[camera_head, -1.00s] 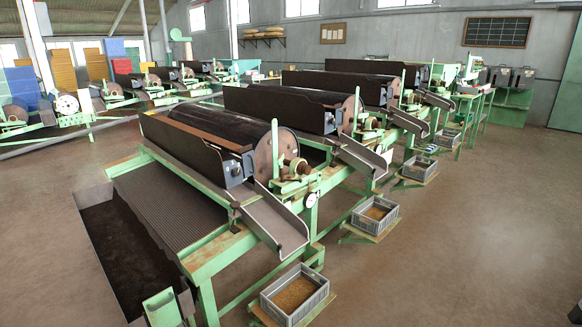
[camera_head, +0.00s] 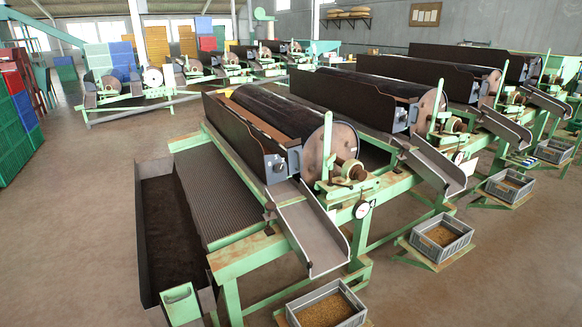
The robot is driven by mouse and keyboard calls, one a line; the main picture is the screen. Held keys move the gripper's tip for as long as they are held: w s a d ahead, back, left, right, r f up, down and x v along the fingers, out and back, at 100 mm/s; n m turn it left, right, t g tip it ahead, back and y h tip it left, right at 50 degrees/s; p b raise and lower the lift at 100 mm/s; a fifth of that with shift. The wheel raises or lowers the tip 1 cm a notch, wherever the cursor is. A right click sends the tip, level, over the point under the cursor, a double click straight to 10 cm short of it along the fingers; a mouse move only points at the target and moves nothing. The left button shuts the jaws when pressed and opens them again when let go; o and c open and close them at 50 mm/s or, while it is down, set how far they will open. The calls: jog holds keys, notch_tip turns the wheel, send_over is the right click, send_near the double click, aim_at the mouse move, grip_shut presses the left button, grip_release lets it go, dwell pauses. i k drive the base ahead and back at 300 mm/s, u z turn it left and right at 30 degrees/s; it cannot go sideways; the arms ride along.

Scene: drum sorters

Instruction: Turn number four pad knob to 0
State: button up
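Several green-framed drum sorters stand in a row. The nearest sorter (camera_head: 240,257) has a dark drum (camera_head: 283,117), a metal chute (camera_head: 310,228) and a round white dial (camera_head: 361,209) on its front side. A brown, knob-like part (camera_head: 355,170) sits by the drum's end disc (camera_head: 331,150). The second sorter behind it shows a similar dial (camera_head: 458,157) and knob-like part (camera_head: 453,125). No machine number or knob marking is readable, so I cannot tell which is the number four pad knob or its setting. My gripper is not in view.
Grey crates with grain stand low beside the sorters, one at the bottom (camera_head: 325,305) and one further right (camera_head: 441,236). A long dark trough (camera_head: 150,240) lies left of the nearest sorter. Open floor (camera_head: 75,230) is at the left. Stacked green crates (camera_head: 22,140) stand at the far left.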

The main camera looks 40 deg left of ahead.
aim_at(279, 167)
jog(key=u, duration=0.3)
jog(key=i, duration=0.55)
jog(key=u, duration=1.05)
jog(key=i, duration=0.35)
jog(key=u, duration=0.4)
